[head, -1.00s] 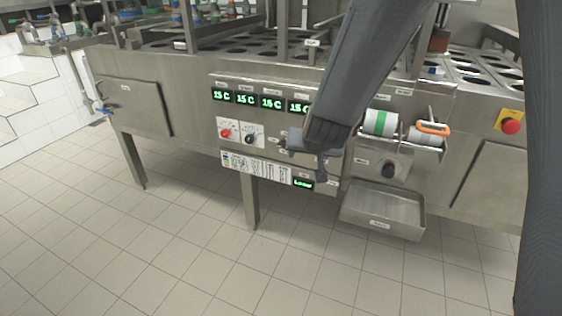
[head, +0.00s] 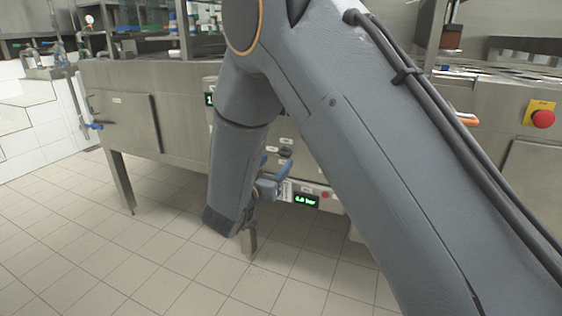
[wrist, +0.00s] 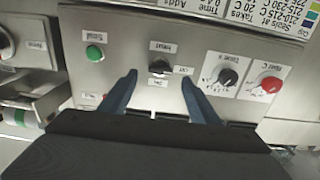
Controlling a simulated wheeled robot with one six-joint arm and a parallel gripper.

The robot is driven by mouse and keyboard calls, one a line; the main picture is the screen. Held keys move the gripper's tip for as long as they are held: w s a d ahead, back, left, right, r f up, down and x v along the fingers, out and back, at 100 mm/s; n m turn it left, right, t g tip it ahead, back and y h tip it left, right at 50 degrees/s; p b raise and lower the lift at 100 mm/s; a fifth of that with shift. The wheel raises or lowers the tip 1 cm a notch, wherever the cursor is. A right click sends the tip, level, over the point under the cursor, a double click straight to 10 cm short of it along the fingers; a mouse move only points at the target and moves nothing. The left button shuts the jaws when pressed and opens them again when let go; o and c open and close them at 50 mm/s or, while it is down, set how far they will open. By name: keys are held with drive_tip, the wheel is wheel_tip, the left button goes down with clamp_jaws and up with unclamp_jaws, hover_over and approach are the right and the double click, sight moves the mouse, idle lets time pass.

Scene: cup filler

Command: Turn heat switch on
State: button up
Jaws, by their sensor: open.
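The heat switch (wrist: 160,67) is a small black rotary knob on the steel panel, upside down in the wrist view. Small labels surround it; which one it points at is hard to tell. My gripper (wrist: 159,77) is open and empty, its two blue fingertips on either side of the switch in the picture. Contact with the switch cannot be made out. In the head view my gripper (head: 276,177) is at the panel, partly hidden by my arm, and the switch cannot be made out there.
A green button (wrist: 94,52) is left of the switch; a black dial (wrist: 228,77) and a red dial (wrist: 270,85) are to its right. A pressure display (head: 305,200) glows green. A red emergency button (head: 542,118) is far right. Tiled floor is clear in front.

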sight(282, 156)
drive_tip(key=shift+b+x, duration=0.5)
drive_tip(key=shift+x, duration=2.1)
drive_tip(key=c, duration=1.1)
drive_tip(key=shift+o, duration=0.2)
